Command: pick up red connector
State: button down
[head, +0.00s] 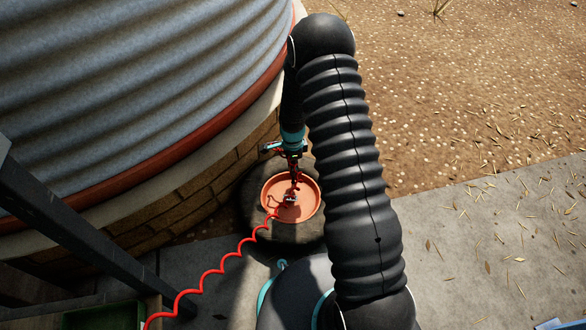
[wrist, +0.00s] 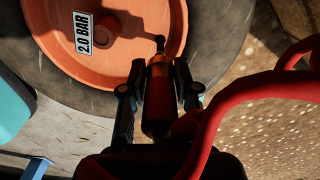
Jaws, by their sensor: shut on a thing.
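The red connector (wrist: 160,112) is a dark red cylinder with orange edging and a thin dark tip, seen in the wrist view. My gripper (wrist: 160,90) is shut on it, with one finger on each side. The tip points toward an orange-red dish (wrist: 112,62) that has a "2.0 BAR" label (wrist: 83,33). I cannot tell whether the tip touches the dish. In the head view my gripper (head: 294,178) points down over the dish (head: 309,207), and the connector is too small to make out clearly.
A red coiled hose (head: 222,262) runs from the lower left to the dish. It also crosses the right of the wrist view (wrist: 235,95). The dish lies on a dark round tyre-like base (head: 253,208). A corrugated tank (head: 130,80) stands close on the left. Open ground (head: 460,100) lies right.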

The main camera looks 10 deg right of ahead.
jog(key=s+d+r+p, duration=0.1)
jog(key=s+d+r, duration=0.1)
jog(key=d+r, duration=0.6)
jog(key=shift+s+d+r, duration=0.15)
jog(key=shift+s+d, duration=0.2)
jog(key=shift+d, duration=1.35)
